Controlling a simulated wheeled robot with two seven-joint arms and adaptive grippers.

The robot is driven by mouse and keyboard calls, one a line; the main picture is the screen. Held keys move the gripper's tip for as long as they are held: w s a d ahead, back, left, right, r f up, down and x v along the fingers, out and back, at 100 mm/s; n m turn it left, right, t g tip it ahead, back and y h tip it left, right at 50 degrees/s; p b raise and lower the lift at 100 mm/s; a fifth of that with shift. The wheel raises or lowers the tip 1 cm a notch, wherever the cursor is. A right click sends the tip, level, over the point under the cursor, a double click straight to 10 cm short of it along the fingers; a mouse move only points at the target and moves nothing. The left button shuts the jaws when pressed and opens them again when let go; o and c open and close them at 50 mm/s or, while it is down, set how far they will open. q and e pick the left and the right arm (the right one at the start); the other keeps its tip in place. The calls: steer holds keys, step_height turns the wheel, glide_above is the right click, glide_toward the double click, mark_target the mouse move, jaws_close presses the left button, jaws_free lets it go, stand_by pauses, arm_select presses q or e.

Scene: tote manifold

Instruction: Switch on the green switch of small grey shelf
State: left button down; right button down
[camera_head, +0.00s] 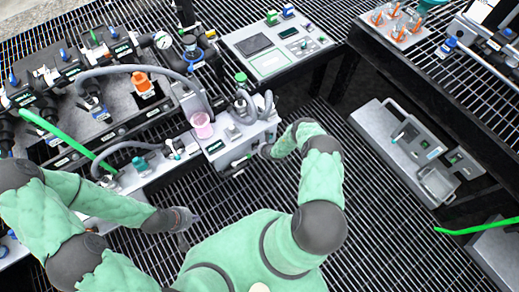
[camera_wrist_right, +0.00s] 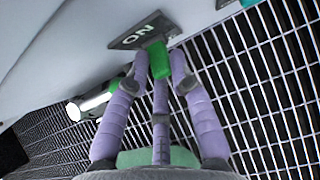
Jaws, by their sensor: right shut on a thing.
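The small grey shelf (camera_head: 240,134) stands in the middle of the head view, at the right end of the bench. My right gripper (camera_head: 262,151) is at its right front side. In the right wrist view its purple fingers (camera_wrist_right: 160,80) are closed around the green switch (camera_wrist_right: 158,60), which sticks out under a dark plate reading "ON" (camera_wrist_right: 146,31). The fingertips hide part of the switch. In the head view the switch is hidden or too small to make out. My left gripper (camera_head: 182,222) hangs low over the grating, away from the shelf; its finger opening is unclear.
A white bar with a green end (camera_wrist_right: 92,104) projects near the gripper. A control panel (camera_head: 278,48) is behind. A grey device (camera_head: 408,140) lies right; open grating lies between.

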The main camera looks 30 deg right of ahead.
steer(key=shift+d, duration=0.45)
steer(key=c, duration=1.2)
jaws_free()
steer(key=shift+o, duration=0.2)
steer(key=shift+a, duration=0.1)
steer(key=v, duration=1.2)
